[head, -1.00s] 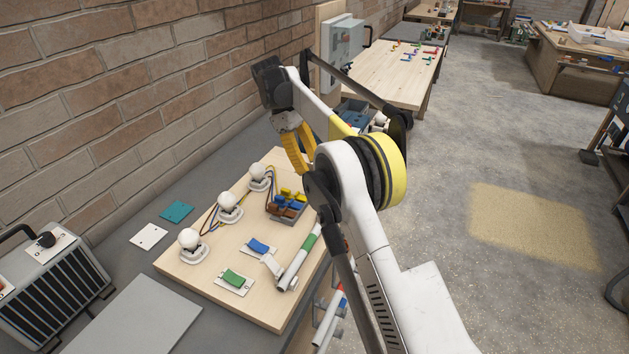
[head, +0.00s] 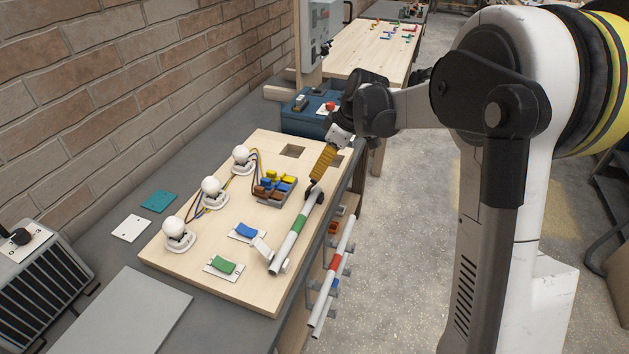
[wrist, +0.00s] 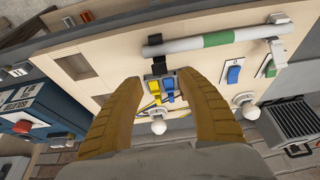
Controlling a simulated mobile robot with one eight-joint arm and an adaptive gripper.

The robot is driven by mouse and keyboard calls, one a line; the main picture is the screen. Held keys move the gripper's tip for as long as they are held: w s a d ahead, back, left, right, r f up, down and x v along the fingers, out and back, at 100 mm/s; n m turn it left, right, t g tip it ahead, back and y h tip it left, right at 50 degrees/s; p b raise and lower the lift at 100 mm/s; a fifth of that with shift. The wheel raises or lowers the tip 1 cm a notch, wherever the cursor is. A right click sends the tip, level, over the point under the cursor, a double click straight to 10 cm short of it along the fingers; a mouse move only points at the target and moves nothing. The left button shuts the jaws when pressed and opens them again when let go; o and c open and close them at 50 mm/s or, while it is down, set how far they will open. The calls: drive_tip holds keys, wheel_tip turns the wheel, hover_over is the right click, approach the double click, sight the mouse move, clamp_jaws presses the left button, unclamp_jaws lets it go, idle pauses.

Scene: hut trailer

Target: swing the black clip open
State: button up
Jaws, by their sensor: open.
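A white tube with a green band (head: 298,222) lies along the right edge of the pale wooden board; it also shows in the wrist view (wrist: 190,44). The black clip (wrist: 155,39) is at the tube's left end in the wrist view. In the head view the black clip (head: 315,194) is at the tube's far end, partly hidden by my gripper. My gripper (wrist: 161,75) is open and empty, its ochre fingers spread on either side of the clip's line. In the head view my gripper (head: 319,177) points down just above the clip. Contact cannot be told.
Yellow, blue and brown connectors (head: 275,186) sit close left of the clip. A white clip (head: 262,246) is near the tube's near end. Three white bulbs (head: 213,192) line the board's left side. More tubes (head: 334,275) hang below the edge.

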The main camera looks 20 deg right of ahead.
drive_tip(key=b+x, duration=0.1)
drive_tip(key=x, duration=0.3)
drive_tip(key=shift+w+f, duration=0.1)
drive_tip(key=shift+f, duration=0.25)
drive_tip(key=shift+a, duration=0.1)
clamp_jaws()
